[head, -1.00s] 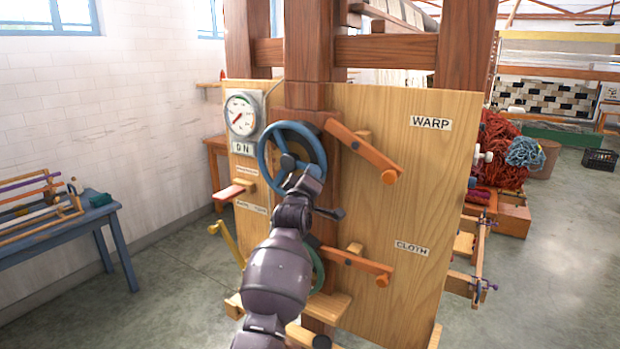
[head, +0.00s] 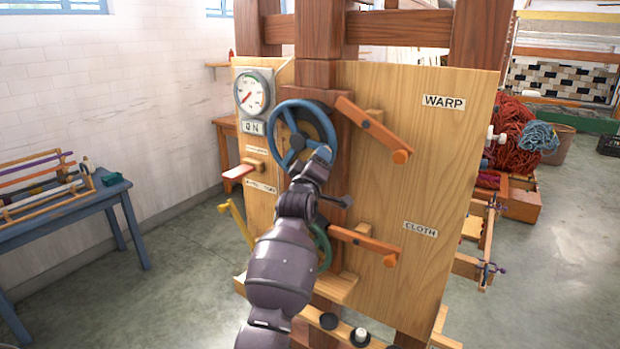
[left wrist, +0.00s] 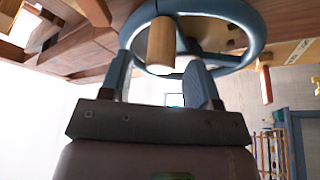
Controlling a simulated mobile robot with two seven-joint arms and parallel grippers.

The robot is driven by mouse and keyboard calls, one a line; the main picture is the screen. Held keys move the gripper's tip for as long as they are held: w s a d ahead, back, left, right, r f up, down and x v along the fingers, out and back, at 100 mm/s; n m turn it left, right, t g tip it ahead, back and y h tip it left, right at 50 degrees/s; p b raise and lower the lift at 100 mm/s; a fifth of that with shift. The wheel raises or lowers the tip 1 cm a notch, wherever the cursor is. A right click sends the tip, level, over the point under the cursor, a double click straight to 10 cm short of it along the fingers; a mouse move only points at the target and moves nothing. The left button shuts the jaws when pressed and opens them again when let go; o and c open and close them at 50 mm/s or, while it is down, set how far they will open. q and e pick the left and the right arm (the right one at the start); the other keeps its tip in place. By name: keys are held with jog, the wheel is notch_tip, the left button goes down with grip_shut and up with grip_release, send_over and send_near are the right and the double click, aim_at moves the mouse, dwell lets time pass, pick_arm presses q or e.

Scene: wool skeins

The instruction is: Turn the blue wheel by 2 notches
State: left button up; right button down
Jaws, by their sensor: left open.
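The blue wheel (head: 274,127) is upright on the wooden panel, below and right of the dial. My left gripper (head: 322,158) is at the wheel's lower right; its fingertips are hard to make out in the head view. In the left wrist view the blue rim (left wrist: 250,22) fills the top. A wooden peg handle (left wrist: 161,45) hangs from the wheel, between the two spread fingers of the left gripper (left wrist: 158,75). The gripper is open; I cannot tell whether a finger touches the peg. My right gripper is not in view.
A dial (head: 254,92) with an ON plate is left of the wheel. An orange lever (head: 372,130) is close on the right, another (head: 365,243) below. A green wheel (head: 322,247) sits low behind my arm. A red-tipped lever (head: 238,172) is left.

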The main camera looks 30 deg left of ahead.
pick_arm(q)
jog(key=v, duration=0.7)
jog(key=shift+s+b, duration=0.3)
jog(key=shift+d+m, duration=0.1)
jog(key=shift+m, duration=0.2)
